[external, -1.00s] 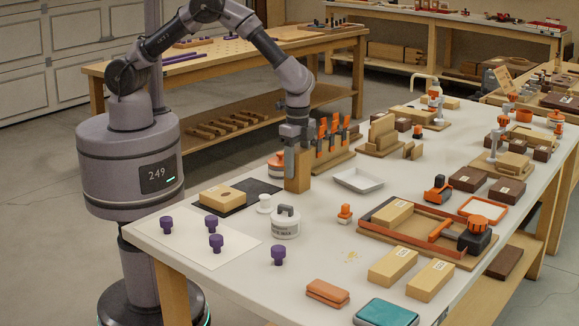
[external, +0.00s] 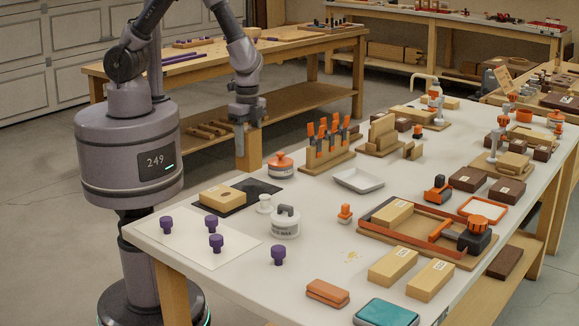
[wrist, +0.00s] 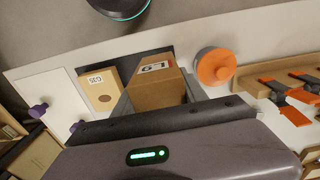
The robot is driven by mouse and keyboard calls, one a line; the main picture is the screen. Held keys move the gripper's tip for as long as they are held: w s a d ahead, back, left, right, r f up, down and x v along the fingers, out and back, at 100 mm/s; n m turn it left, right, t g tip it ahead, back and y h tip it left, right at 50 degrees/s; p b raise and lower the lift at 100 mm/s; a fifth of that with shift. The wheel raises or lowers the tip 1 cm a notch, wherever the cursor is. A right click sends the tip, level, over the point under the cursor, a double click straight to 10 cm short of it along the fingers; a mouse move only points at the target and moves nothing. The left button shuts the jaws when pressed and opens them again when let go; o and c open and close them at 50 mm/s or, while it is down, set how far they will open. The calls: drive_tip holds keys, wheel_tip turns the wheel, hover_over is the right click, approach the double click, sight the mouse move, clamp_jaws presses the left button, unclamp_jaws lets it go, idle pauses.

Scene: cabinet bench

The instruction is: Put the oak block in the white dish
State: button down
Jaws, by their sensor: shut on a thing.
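My gripper (external: 243,137) is shut on a tan wooden block, which I take for the oak block (external: 249,159). It holds the block upright in the air at the bench's far left edge. In the wrist view the block (wrist: 157,90) sits between the jaws, with a white label on its end. The white dish (external: 358,187) is a shallow, empty square tray on the bench, to the right of my gripper and apart from it.
An orange-lidded round container (external: 281,166) and a rack of orange-handled tools (external: 328,150) stand between my gripper and the dish. A light block with a hole (external: 222,198) lies on a black mat. A white weight-like canister (external: 286,226) stands nearby.

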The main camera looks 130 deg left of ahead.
drive_tip(key=shift+s+d+r, duration=0.1)
drive_tip(key=shift+s+d, duration=0.1)
drive_tip(key=shift+s, duration=0.2)
drive_tip(key=w+a+r+p, duration=0.1)
drive_tip(key=w+a+r, duration=0.3)
drive_tip(key=w+a, duration=0.55)
drive_tip(key=w+a+r+p, duration=0.2)
drive_tip(key=w+a+r, duration=0.1)
drive_tip(key=w+a, duration=0.6)
drive_tip(key=f+b, duration=0.1)
drive_tip(key=f, duration=0.2)
drive_tip(key=w+f+b, duration=0.1)
drive_tip(key=f, duration=0.2)
drive_tip(key=d+f+b, duration=0.1)
drive_tip(key=f+b, duration=0.1)
drive_tip(key=f, duration=0.1)
drive_tip(key=shift+w+f, duration=0.1)
drive_tip(key=shift+w, duration=0.1)
drive_tip(key=shift+f, duration=0.35)
drive_tip(key=c, duration=0.6)
unclamp_jaws()
